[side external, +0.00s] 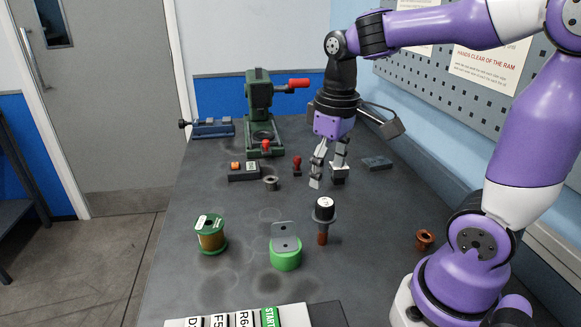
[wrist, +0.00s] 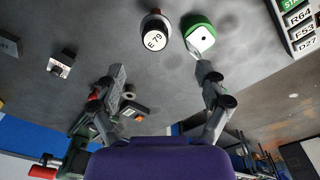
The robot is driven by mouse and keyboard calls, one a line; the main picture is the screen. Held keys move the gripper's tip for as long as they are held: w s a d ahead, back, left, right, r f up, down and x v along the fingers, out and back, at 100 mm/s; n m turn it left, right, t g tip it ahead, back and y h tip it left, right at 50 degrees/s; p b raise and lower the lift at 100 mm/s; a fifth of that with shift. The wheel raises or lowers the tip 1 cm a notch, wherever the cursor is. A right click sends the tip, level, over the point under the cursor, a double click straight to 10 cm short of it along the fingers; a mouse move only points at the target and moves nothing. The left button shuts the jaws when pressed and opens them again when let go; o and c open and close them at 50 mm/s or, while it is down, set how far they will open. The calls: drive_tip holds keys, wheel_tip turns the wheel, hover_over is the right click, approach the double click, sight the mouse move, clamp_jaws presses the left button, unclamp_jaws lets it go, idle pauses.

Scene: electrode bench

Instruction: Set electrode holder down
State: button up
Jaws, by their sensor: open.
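The electrode holder (side external: 323,209), black with a white disc on top and a copper-brown lower part, stands upright on the bench. In the wrist view its top (wrist: 155,38) reads E 79. My gripper (side external: 327,181) is open with nothing between its fingers, behind the holder and apart from it. In the wrist view the open fingers (wrist: 160,70) show below the holder's top. A green round block (side external: 286,257) with a grey upright plate stands to the front left of the holder; it also shows in the wrist view (wrist: 200,37).
A green press (side external: 259,105) and a blue vise (side external: 212,129) stand at the back. A button box (side external: 243,171), a metal ring (side external: 271,184) and a wire spool (side external: 211,234) lie left. A copper ring (side external: 424,240) lies right. A label rack (side external: 240,318) is in front.

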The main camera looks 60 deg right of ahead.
drive_tip(key=s+a+t, duration=0.1)
drive_tip(key=s+a+r+t, duration=0.1)
drive_tip(key=a+t, duration=0.1)
drive_tip(key=s+a+t, duration=0.1)
drive_tip(key=shift+a+r, duration=0.2)
drive_tip(key=shift+r, duration=0.05)
drive_tip(key=shift+s+a+t, duration=0.2)
drive_tip(key=shift+t, duration=0.3)
drive_tip(key=c, duration=0.4)
